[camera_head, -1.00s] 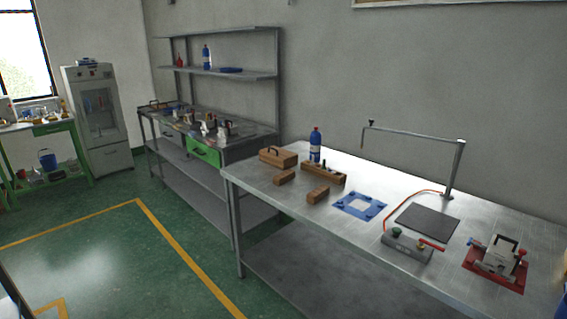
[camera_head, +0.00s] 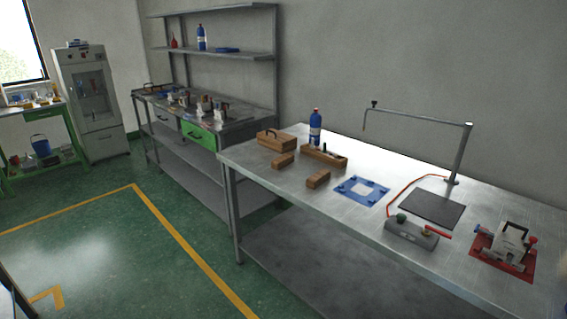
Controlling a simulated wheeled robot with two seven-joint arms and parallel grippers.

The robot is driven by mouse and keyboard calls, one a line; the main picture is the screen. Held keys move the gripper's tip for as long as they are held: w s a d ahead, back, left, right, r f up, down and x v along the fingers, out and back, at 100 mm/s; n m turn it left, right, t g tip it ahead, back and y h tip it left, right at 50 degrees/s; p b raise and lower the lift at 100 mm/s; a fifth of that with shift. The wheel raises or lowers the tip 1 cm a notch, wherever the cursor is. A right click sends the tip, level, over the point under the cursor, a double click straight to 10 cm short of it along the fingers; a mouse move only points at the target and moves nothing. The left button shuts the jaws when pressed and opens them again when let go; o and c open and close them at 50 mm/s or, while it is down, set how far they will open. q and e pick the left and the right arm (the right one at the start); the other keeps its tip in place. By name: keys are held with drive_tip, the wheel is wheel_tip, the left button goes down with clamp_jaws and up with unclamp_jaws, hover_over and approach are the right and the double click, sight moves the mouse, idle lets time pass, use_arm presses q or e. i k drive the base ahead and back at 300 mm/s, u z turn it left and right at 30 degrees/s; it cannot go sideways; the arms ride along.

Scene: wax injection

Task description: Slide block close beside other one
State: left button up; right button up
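Two small brown wooden blocks lie apart on the metal table (camera_head: 270,178). One block (camera_head: 283,161) is at the left, in front of a wooden box with a handle (camera_head: 276,140). The other block (camera_head: 318,180) is nearer and to the right, close to the table's front edge. A clear gap of table separates them. Neither of my grippers shows in the head view.
Behind the blocks are a long wooden holder (camera_head: 325,155) and a blue bottle (camera_head: 315,127). A blue square frame (camera_head: 361,190), a dark mat (camera_head: 432,207), a grey device (camera_head: 411,232) and a red-based clamp (camera_head: 503,250) lie to the right. Green floor (camera_head: 110,240) is open at left.

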sight(282, 161)
drive_tip(key=k, duration=0.2)
drive_tip(key=u, duration=0.95)
drive_tip(key=i, duration=2.05)
drive_tip(key=z, duration=1.55)
drive_tip(key=i, duration=0.7)
drive_tip(key=z, duration=0.65)
